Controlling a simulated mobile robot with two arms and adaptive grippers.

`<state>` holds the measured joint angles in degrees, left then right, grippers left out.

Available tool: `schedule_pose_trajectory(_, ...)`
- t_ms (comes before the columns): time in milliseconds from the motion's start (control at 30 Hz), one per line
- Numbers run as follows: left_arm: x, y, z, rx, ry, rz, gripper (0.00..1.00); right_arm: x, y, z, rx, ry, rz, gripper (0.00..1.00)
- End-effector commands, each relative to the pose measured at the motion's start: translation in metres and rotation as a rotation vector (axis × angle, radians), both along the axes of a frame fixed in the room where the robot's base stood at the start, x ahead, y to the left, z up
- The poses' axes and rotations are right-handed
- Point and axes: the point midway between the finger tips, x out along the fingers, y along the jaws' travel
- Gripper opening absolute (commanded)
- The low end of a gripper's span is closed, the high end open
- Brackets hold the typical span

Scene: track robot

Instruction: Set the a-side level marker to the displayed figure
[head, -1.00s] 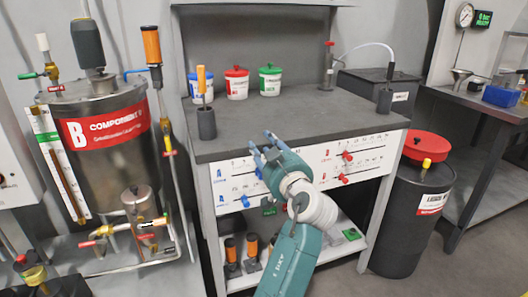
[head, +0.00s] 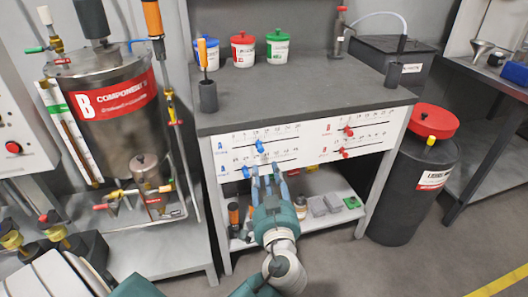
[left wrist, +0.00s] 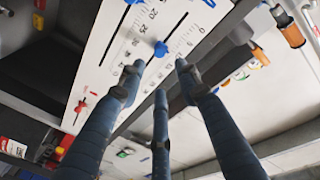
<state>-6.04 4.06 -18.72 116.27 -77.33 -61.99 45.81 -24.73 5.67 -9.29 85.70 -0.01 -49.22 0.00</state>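The white scale panel (head: 279,158) on the bench front carries two scales on its left part, with blue lettering and blue markers. The upper blue marker (head: 260,146) sits near mid-scale. The lower blue marker (head: 247,172) sits further left. My left gripper (head: 266,173) is just in front of the panel, below the upper marker and right of the lower one. In the left wrist view its three fingers (left wrist: 160,82) are spread and empty, and a blue marker (left wrist: 161,48) shows just beyond the tips; contact cannot be told. My right gripper is not in view. No displayed figure is readable.
Red markers (head: 347,131) sit on the panel's right part. Tubs and a black holder (head: 208,96) stand on the benchtop (head: 300,98). The lower shelf (head: 330,185) holds small items. A dark drum (head: 412,190) stands right, a component B tank (head: 115,125) left.

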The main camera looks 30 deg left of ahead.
Motion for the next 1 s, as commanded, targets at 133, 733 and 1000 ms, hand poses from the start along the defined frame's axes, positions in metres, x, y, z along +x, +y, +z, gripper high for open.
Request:
schedule_pose_trajectory(133,0.023,0.020,0.002,0.004,-0.001,0.003,0.34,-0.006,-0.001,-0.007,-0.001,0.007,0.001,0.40)
schedule_pose_trajectory(733,0.069,0.059,0.000,-0.001,0.001,0.002,0.34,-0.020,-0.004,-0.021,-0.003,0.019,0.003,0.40)
schedule_pose_trajectory(1000,0.068,0.059,0.000,-0.001,0.001,0.002,0.10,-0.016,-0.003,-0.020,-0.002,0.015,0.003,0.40)
